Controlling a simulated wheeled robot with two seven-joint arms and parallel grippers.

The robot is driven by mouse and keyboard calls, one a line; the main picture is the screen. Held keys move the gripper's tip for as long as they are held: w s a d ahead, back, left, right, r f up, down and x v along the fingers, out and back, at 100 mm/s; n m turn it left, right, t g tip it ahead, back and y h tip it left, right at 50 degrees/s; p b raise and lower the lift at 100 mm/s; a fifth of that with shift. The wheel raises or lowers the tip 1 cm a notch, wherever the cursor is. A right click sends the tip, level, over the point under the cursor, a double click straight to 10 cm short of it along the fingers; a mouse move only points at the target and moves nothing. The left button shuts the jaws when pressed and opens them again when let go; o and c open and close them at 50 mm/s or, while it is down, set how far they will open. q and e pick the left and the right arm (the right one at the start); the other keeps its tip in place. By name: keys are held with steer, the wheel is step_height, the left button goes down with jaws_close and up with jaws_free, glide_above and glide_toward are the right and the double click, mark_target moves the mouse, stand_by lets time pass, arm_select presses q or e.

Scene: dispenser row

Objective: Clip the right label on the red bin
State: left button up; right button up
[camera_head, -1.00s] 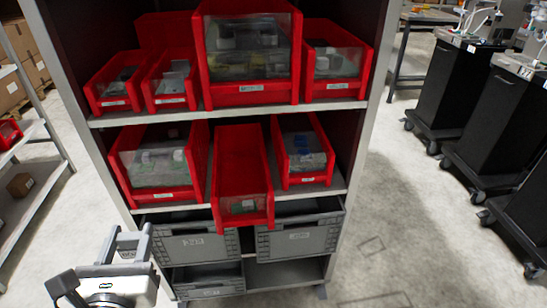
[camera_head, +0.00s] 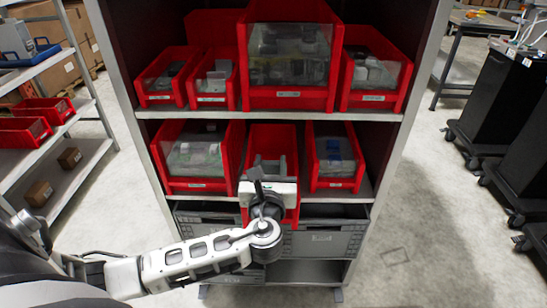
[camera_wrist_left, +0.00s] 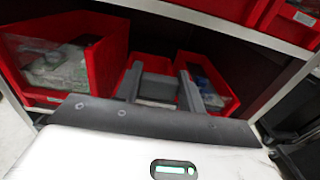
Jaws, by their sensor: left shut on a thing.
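The middle red bin (camera_head: 278,140) on the second shelf juts forward of its neighbours; my gripper hides much of its front. It also shows in the left wrist view (camera_wrist_left: 161,63). My left gripper (camera_head: 270,167) is in front of and over this bin. In the left wrist view its two fingers (camera_wrist_left: 158,87) are apart, shut on a small grey piece (camera_wrist_left: 157,86) between them, which seems to be the label. Its printed face is not visible. I cannot tell whether it touches the bin. My right gripper is not in view.
Red bins with clear fronts and white labels stand left (camera_head: 197,160) and right (camera_head: 334,160) of it. A large red bin (camera_head: 290,98) is above, grey crates (camera_head: 325,239) below.

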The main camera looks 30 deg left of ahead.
arm_select(q)
steer(key=shift+w+a+f+y, duration=0.1)
steer(key=shift+w+a+y, duration=0.1)
steer(key=shift+y, duration=0.1)
steer(key=shift+f+b, duration=0.6)
steer(key=shift+b, duration=0.2)
steer(key=shift+f+b, duration=3.25)
steer(key=shift+b, duration=0.05)
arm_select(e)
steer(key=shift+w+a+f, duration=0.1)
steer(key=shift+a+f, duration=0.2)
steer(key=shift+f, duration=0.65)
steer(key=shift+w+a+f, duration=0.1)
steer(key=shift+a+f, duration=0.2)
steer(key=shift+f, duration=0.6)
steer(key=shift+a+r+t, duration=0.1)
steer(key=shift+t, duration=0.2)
arm_select(q)
steer(key=o, duration=1)
steer(key=shift+o, duration=0.2)
steer(key=shift+s, duration=0.1)
